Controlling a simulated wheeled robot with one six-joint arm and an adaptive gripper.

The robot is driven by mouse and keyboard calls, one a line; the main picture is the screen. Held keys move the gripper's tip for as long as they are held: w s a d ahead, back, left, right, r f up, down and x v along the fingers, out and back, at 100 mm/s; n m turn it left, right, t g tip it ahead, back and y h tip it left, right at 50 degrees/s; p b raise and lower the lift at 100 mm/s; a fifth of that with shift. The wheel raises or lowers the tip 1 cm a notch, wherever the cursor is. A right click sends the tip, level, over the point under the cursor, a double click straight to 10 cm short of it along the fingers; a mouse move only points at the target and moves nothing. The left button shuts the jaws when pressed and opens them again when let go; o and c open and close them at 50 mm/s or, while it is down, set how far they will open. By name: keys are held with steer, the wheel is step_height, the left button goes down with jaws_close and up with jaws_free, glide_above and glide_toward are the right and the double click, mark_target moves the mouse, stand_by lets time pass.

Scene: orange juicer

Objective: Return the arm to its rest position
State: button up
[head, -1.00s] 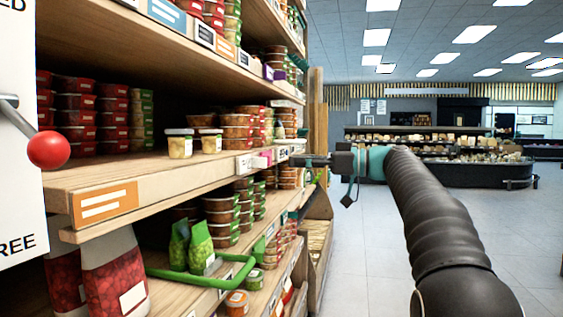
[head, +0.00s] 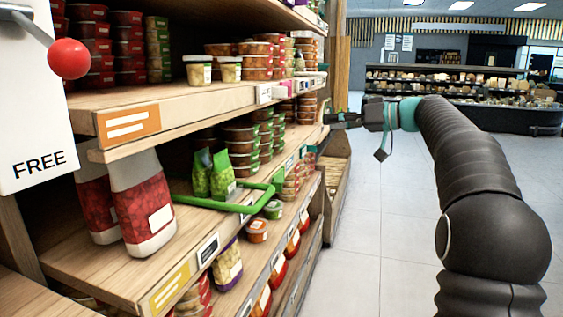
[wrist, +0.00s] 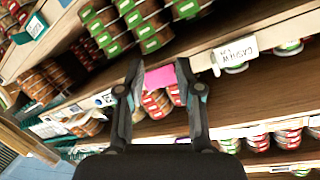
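My arm reaches forward along the right side of the head view, over the aisle floor. My gripper (head: 340,119) is at its far end, beside the shelf's outer edge. In the wrist view my gripper (wrist: 160,88) shows two dark fingers spread apart, with nothing held between them. Beyond the gap are a pink tag and red-labelled tubs on the shelf, apart from the fingers as far as I can tell. The orange juicer's red ball lever (head: 69,59) and white panel (head: 30,120) stand at the left of the head view.
The wooden shelf (head: 200,98) on the left holds tubs and jars. Two bottles with red contents (head: 142,205), green bags (head: 214,175) and a green handle (head: 235,205) are on the lower shelf. The tiled aisle (head: 385,240) is open; a display counter (head: 440,88) stands far back.

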steer(key=s+d+f+m+g+h, duration=0.1)
steer(key=s+f+m+h, duration=0.35)
steer(key=f, duration=0.45)
steer(key=s+d+f+m+g+h, duration=0.1)
steer(key=s+f+m+h, duration=0.3)
steer(key=f, duration=0.6)
steer(key=s+a+f+n+h, duration=0.1)
steer(key=s+f, duration=0.4)
steer(key=s, duration=1.2)
steer(key=s+f+h, duration=0.4)
steer(key=s+f, duration=0.1)
steer(key=s, duration=1.1)
steer(key=shift+s+a+f+n, duration=0.2)
steer(key=shift+s+a+n, duration=0.15)
steer(key=shift+a, duration=0.05)
